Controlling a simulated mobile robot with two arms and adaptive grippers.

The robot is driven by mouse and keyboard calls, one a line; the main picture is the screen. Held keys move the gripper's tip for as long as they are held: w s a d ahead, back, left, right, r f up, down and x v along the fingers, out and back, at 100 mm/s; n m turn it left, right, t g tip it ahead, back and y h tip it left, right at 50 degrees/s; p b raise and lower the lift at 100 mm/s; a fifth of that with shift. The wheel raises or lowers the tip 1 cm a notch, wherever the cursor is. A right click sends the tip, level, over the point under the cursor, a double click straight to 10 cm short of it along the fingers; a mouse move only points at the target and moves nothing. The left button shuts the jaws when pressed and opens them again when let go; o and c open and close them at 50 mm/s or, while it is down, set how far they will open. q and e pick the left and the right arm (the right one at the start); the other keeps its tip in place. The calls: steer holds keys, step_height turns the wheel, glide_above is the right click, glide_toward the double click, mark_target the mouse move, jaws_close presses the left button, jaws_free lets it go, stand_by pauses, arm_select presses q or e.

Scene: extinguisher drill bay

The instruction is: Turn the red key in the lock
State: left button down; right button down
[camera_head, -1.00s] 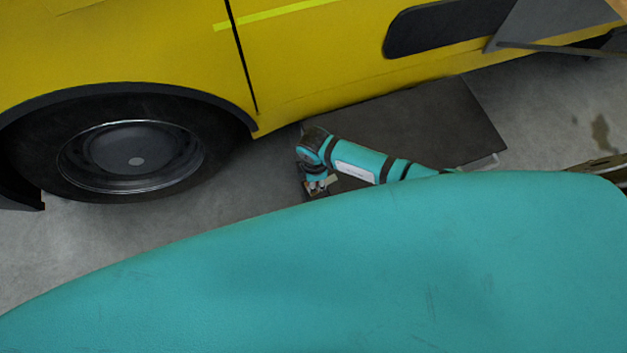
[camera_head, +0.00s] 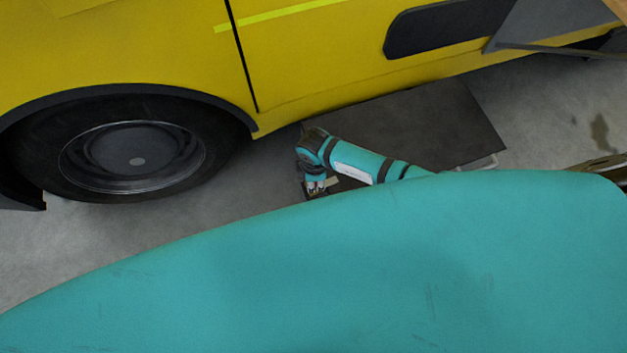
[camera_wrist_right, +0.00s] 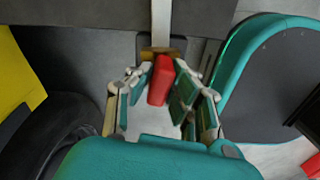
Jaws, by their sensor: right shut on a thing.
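The red key (camera_wrist_right: 161,79) shows in the right wrist view between the fingers of my right gripper (camera_wrist_right: 160,85), which is shut on it. Just beyond the key is a brass-coloured piece (camera_wrist_right: 163,52), likely the lock, at the end of a grey bar. How far the key sits in it is hidden. In the head view my right gripper (camera_head: 316,187) is small, pointing down beside the dark mat, and the key cannot be made out there. My left gripper is in neither view.
A yellow vehicle (camera_head: 330,60) with a black wheel (camera_head: 130,155) stands close behind my right arm. A dark mat (camera_head: 420,125) lies on the grey floor. My own teal body hides the lower part of the head view.

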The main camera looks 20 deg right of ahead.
steer(key=c, duration=1.6)
jaws_free()
steer(key=o, duration=0.4)
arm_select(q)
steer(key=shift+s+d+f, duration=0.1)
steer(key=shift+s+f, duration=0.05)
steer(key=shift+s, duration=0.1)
arm_select(e)
steer(key=shift+o, duration=0.2)
